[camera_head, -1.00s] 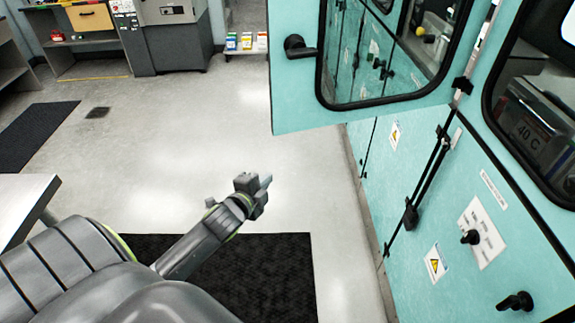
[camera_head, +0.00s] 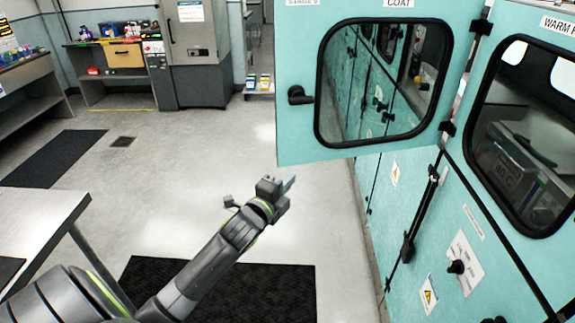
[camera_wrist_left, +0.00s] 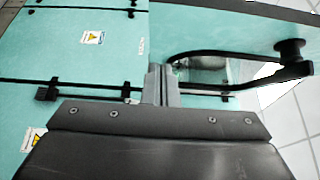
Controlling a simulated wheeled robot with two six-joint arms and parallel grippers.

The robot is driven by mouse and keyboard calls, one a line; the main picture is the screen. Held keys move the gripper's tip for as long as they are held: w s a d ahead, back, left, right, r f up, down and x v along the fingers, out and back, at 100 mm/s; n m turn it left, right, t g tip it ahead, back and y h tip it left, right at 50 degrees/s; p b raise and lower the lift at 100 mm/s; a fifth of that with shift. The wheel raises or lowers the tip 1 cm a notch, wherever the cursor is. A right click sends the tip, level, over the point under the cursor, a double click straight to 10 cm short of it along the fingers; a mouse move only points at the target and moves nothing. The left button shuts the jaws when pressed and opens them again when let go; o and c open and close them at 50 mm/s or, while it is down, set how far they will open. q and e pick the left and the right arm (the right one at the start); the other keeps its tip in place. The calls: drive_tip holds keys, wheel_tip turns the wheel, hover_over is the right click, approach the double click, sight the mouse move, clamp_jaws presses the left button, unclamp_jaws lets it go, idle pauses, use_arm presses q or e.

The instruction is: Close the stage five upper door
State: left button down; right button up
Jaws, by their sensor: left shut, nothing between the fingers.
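The teal upper door (camera_head: 294,140) stands swung open, sticking out from the cabinet row. It has a black-framed window (camera_head: 385,85) and a black handle (camera_head: 298,95) at its free left edge. A label at its top reads "COAT"; the stage label beside it is cut off by the frame. My left gripper (camera_head: 290,186) is shut and empty, below and left of the door's lower edge and apart from it in the head view. My right gripper is not in view.
The adjoining "WARM" cabinet (camera_head: 481,157) has a dark window and stands right of the door. Lower teal panels with knobs (camera_head: 457,267) and latches lie below. A grey table (camera_head: 45,205) is at left. The floor (camera_head: 190,165) between is clear.

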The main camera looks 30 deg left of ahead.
sight(295, 161)
use_arm(q)
drive_tip(key=shift+w+a+p, duration=0.3)
drive_tip(key=shift+w+a, duration=0.2)
drive_tip(key=shift+w, duration=0.3)
drive_tip(key=shift+w+a+p, duration=0.3)
drive_tip(key=shift+w+a, duration=0.25)
drive_tip(key=shift+w, duration=0.2)
drive_tip(key=shift+w+a+p, duration=0.3)
drive_tip(key=shift+w+a, duration=0.2)
drive_tip(key=shift+w, duration=0.3)
drive_tip(key=shift+f, duration=0.1)
